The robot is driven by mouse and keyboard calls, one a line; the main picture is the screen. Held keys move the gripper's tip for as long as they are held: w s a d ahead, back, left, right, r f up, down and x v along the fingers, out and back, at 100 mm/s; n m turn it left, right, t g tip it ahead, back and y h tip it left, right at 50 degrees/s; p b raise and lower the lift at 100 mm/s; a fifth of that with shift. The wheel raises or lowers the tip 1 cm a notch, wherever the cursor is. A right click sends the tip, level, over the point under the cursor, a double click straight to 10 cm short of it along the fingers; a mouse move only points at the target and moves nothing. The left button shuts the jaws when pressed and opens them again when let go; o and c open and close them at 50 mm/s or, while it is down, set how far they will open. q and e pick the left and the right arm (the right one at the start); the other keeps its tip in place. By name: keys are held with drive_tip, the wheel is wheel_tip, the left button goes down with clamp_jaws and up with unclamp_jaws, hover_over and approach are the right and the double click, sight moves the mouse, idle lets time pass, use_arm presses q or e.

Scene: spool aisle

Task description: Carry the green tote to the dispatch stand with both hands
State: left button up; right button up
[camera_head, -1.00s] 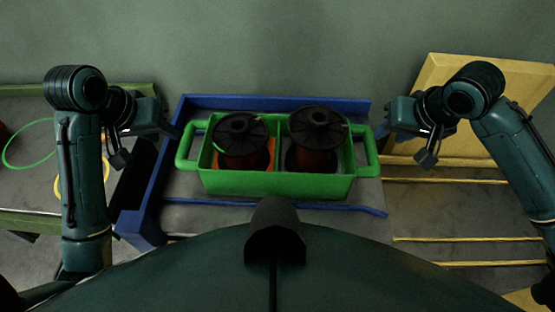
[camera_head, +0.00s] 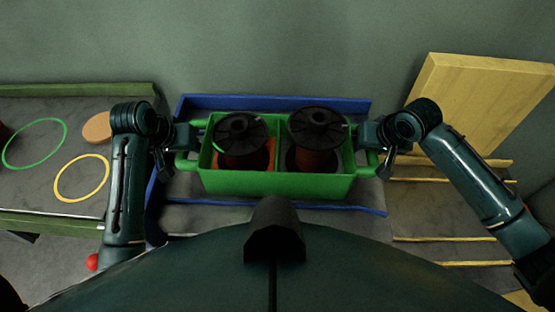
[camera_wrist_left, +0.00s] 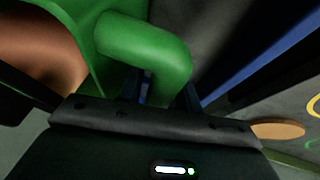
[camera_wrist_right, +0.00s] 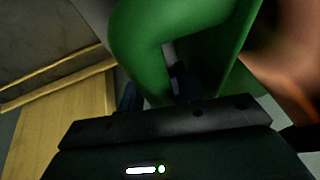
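The green tote (camera_head: 278,187) stands upright, with two dark-flanged spools (camera_head: 241,133) (camera_head: 316,128) in its two compartments. My left gripper (camera_head: 183,147) is at the tote's left handle, which lies between its fingers in the left wrist view (camera_wrist_left: 163,92). My right gripper (camera_head: 371,147) is at the right handle, which lies between its fingers in the right wrist view (camera_wrist_right: 156,92). Whether the fingers press on the handles cannot be told. I cannot identify the dispatch stand with certainty.
The tote is on a grey surface with blue edging (camera_head: 275,103). On the left, a green-edged table (camera_head: 60,89) bears a green ring (camera_head: 65,127), a yellow ring (camera_head: 106,172) and an orange disc (camera_head: 97,128). On the right are yellow rails (camera_head: 440,238) and a leaning wooden panel (camera_head: 480,105).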

use_arm(q)
drive_tip(key=shift+c, duration=0.5)
use_arm(e)
drive_tip(key=shift+c, duration=0.5)
use_arm(q)
clamp_jaws()
use_arm(e)
clamp_jaws()
use_arm(q)
drive_tip(key=shift+w+r, duration=0.15)
drive_tip(key=shift+r, duration=0.15)
use_arm(e)
drive_tip(key=shift+w+r, duration=0.15)
drive_tip(key=shift+r, duration=0.2)
